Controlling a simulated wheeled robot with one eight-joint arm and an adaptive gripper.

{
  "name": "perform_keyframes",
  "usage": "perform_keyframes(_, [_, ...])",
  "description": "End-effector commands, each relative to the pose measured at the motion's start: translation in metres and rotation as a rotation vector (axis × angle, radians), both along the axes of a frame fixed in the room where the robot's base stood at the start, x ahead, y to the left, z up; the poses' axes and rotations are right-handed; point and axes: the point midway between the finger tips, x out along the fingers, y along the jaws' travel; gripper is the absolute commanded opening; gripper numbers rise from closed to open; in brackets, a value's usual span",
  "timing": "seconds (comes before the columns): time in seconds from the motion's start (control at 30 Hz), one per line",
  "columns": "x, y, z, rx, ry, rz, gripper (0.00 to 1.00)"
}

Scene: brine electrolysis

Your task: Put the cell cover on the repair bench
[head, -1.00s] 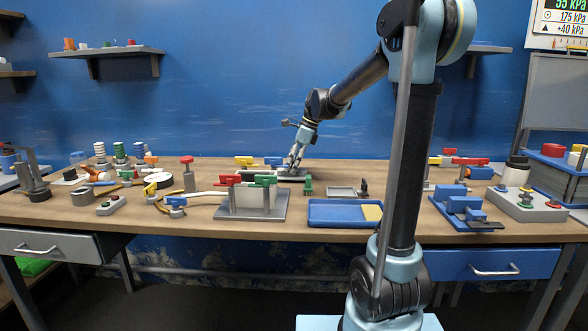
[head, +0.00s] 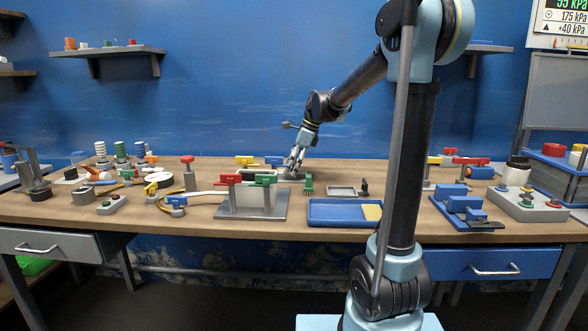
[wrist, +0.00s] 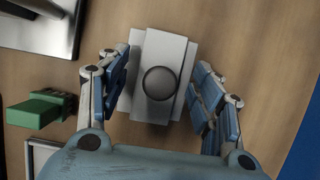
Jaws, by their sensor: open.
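The grey block with a round dark knob on top, which looks like the cell cover (wrist: 160,80), lies on the wooden table in the wrist view. My gripper (wrist: 160,95) is open, with one finger pair on each side of the block and a gap visible on the right side. In the head view my gripper (head: 294,168) is low at the back middle of the table, and the block (head: 290,177) shows only partly beneath it. No surface is clearly marked as the repair bench.
A green block (wrist: 38,108) sits close to my gripper's left side in the wrist view. The stand with red and green handles (head: 252,203) is in front of the gripper. A blue tray (head: 330,222) with a yellow patch lies at the front middle.

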Motion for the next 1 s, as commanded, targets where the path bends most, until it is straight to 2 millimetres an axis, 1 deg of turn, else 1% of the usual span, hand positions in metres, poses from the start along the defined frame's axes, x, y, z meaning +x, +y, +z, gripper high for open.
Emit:
perform_keyframes(0.17, [0.000,-0.008,0.019,0.000,0.001,-0.002,0.60])
perform_keyframes(0.4, [0.000,-0.026,0.062,0.000,0.000,-0.002,0.60])
perform_keyframes(0.6, [-0.001,-0.039,0.092,0.000,0.000,-0.002,0.60])
perform_keyframes(0.8, [-0.001,-0.045,0.107,0.000,0.000,0.000,0.60])
perform_keyframes(1.0, [-0.001,-0.046,0.110,0.000,0.000,0.000,0.60])
